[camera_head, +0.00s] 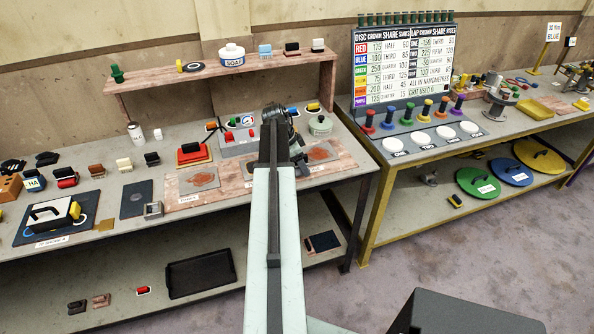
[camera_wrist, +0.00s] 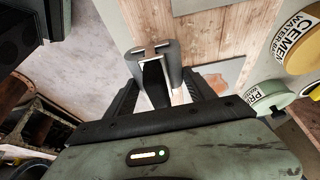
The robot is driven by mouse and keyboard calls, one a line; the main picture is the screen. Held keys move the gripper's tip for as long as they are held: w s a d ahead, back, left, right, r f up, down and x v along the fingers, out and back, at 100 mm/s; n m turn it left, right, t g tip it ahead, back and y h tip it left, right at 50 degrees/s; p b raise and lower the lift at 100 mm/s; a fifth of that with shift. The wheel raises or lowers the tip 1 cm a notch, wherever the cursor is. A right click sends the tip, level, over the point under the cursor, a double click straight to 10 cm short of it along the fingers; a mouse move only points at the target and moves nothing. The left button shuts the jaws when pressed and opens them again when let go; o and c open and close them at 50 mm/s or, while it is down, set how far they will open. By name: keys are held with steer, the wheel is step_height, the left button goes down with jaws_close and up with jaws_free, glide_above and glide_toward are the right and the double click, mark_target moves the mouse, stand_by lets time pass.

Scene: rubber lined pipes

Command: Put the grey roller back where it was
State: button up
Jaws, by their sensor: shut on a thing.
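The grey roller (camera_wrist: 176,62) shows in the wrist view, a dark grey cylinder with a pale metal frame and a black handle. My gripper (camera_wrist: 165,92) is shut on it, with the black fingers on either side of its handle. The roller is above or near a wooden board (camera_wrist: 215,50); whether it touches cannot be told. In the head view my gripper (camera_head: 280,125) is over the back of the left bench (camera_head: 110,190), and my arm hides the roller. Which spot the roller came from is not marked in these frames.
A red-button box (camera_head: 238,140) and a lidded pot (camera_head: 320,125) flank my arm. A raised shelf (camera_head: 200,85) runs behind. Several small rollers and blocks crowd the bench's left.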

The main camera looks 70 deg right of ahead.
steer(key=shift+s+f+b, duration=0.25)
steer(key=shift+f+b, duration=0.2)
steer(key=shift+f, duration=0.75)
steer(key=shift+w+a+r, duration=0.15)
steer(key=shift+w+r, duration=0.05)
steer(key=shift+w, duration=0.15)
steer(key=shift+f, duration=0.15)
steer(key=o, duration=1.2)
steer(key=shift+r+p, duration=0.55)
steer(key=shift+p, duration=0.1)
steer(key=p+v, duration=1)
steer(key=v, duration=0.1)
steer(key=shift+w, duration=0.15)
